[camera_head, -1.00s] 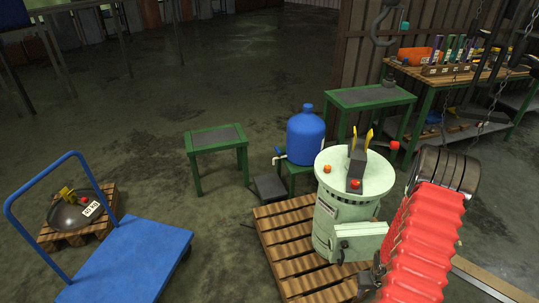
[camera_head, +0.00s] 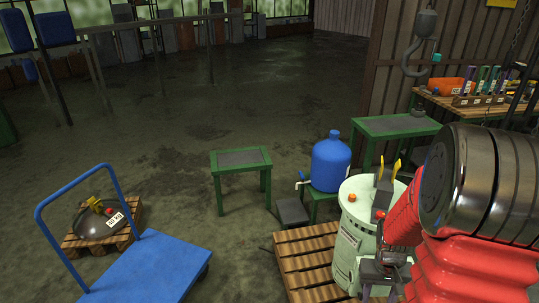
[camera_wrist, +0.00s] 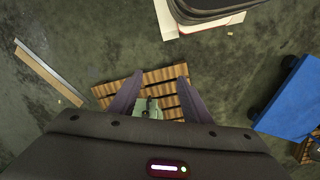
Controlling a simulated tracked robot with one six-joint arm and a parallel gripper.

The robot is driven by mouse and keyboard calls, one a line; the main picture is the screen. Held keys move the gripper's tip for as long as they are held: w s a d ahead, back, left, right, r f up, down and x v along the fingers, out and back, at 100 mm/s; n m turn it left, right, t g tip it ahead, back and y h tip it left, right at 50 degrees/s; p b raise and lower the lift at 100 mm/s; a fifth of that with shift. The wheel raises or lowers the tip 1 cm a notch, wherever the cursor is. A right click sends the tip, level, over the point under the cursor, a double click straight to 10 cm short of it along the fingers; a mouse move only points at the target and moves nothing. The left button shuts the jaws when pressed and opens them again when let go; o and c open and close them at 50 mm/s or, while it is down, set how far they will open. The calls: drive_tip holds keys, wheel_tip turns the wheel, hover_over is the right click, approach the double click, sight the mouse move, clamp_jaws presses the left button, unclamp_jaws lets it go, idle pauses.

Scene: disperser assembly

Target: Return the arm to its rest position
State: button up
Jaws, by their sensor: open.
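My gripper (camera_wrist: 157,88) is open and empty in the wrist view, its two dark fingers apart and pointing down over the floor. Between and below the fingers, a small pale green part shows on a wooden pallet (camera_wrist: 110,90). In the head view my arm fills the lower right, bent, with its red ribbed cover and a dark round joint. The pale green disperser vessel (camera_head: 349,238), with yellow handles on top, stands upright on the slatted pallet (camera_head: 300,262). My arm hides its right side.
A blue cart (camera_head: 150,270) stands at the lower left, beside a dark lid-like part (camera_head: 95,222) on a small pallet. A blue drum (camera_head: 331,162) and green tables (camera_head: 240,157) stand behind. A workbench (camera_head: 460,101) with coloured tools is at the right. Open floor lies at the back left.

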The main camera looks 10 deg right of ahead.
drive_tip(key=s+a+r+n+t, duration=0.2)
drive_tip(key=a+r+t, duration=0.1)
drive_tip(key=a+r, duration=0.8)
drive_tip(key=s+a+r+n+t, duration=0.2)
drive_tip(key=a+r+t, duration=0.1)
drive_tip(key=a+r, duration=0.9)
wheel_tip(320, 180, up, 4)
drive_tip(key=shift+s+r+n+y, duration=0.15)
drive_tip(key=shift+s+n+y, duration=0.15)
drive_tip(key=shift+d, duration=0.1)
